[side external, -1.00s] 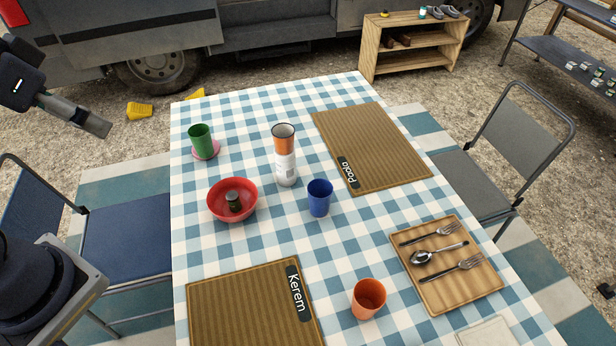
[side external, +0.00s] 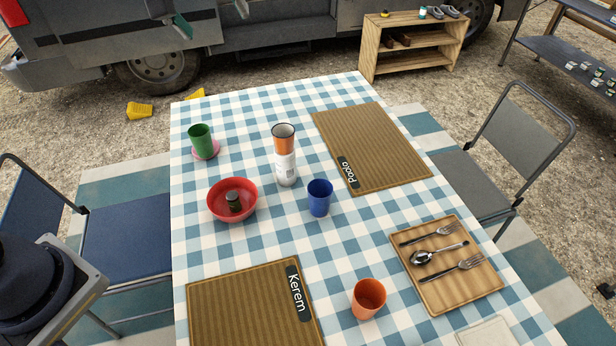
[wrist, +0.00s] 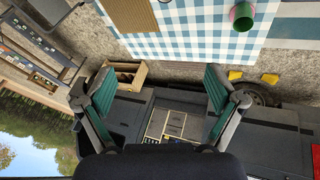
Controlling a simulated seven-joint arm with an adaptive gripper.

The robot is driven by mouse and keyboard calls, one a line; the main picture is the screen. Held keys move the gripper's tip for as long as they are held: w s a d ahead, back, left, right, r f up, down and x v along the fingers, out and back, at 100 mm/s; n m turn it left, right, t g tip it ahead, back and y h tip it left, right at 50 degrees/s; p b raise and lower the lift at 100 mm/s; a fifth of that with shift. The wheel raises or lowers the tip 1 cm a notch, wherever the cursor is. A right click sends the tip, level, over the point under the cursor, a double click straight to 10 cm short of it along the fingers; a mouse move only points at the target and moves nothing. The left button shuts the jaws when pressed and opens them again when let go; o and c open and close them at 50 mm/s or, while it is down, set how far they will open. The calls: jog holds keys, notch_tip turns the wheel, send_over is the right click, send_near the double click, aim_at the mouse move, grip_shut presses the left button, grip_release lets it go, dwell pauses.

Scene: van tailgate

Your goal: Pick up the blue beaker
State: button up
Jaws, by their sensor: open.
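The blue beaker (side external: 319,198) stands upright on the checked tablecloth in the side external view, near the middle of the table. It stands just in front and to the right of a white can with an orange cup on top. The wrist view does not show it. My gripper (side external: 212,16) is at the top edge of the side external view, high up and far from the beaker, and only partly in frame. In the wrist view my gripper (wrist: 160,90) is open and empty, its green-padded fingers wide apart.
Around the beaker are the can (side external: 286,168), a red bowl (side external: 222,213) holding a dark jar, and an orange cup (side external: 368,299). A green cup (side external: 200,140) stands farther back. A cutlery tray (side external: 437,290) lies to the right. Chairs flank the table.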

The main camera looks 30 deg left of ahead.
jog(key=w+d+f+g, duration=0.1)
jog(key=w+d+f, duration=0.6)
jog(key=f, duration=0.1)
jog(key=m+g+y, duration=0.2)
jog(key=g, duration=0.1)
send_over(320, 194)
jog(key=s+d, duration=0.1)
jog(key=s, duration=0.1)
notch_tip(320, 194, down, 30)
jog(key=shift+s+r, duration=0.1)
jog(key=shift+s, duration=0.05)
jog(key=shift+h, duration=0.3)
jog(key=shift+f, duration=3.05)
jog(key=c, duration=1.2)
